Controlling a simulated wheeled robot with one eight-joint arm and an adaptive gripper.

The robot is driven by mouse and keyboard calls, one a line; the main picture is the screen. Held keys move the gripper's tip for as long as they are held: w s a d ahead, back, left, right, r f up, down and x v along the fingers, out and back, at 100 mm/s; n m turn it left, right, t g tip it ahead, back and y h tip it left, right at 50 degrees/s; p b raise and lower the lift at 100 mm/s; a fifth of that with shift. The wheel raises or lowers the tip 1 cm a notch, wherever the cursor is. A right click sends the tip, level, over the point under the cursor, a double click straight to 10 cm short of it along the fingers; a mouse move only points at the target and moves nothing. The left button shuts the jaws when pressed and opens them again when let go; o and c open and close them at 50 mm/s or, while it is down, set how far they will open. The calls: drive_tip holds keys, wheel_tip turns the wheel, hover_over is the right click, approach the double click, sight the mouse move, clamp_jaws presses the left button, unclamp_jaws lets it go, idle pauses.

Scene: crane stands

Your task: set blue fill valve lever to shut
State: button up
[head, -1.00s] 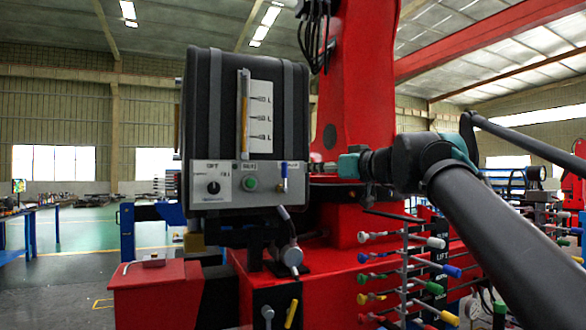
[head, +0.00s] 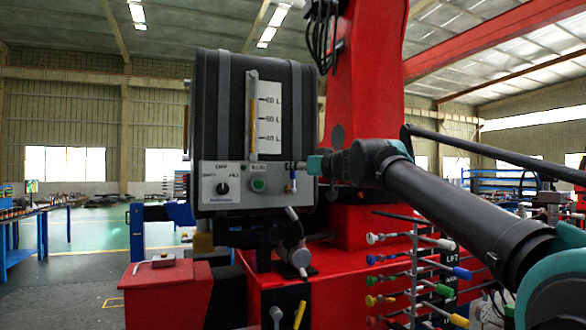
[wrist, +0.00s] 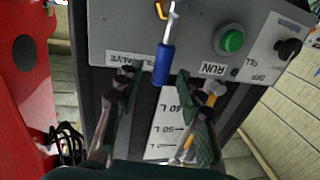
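My gripper (wrist: 157,76) is open. In the wrist view, which is turned upside down, its two dark fingers stand on either side of the handle's end, with a visible gap on both sides. In the head view my gripper (head: 298,167) is right at the lever, reaching in from the right.
The panel also carries a green RUN button (head: 258,185) and a black selector knob (head: 223,188). A sight gauge (head: 253,115) rises above it on the black tank (head: 212,100). A rack of coloured levers (head: 415,270) stands below my arm.

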drive_tip(key=shift+x, duration=1.2)
drive_tip(key=shift+c, duration=0.3)
clamp_jaws()
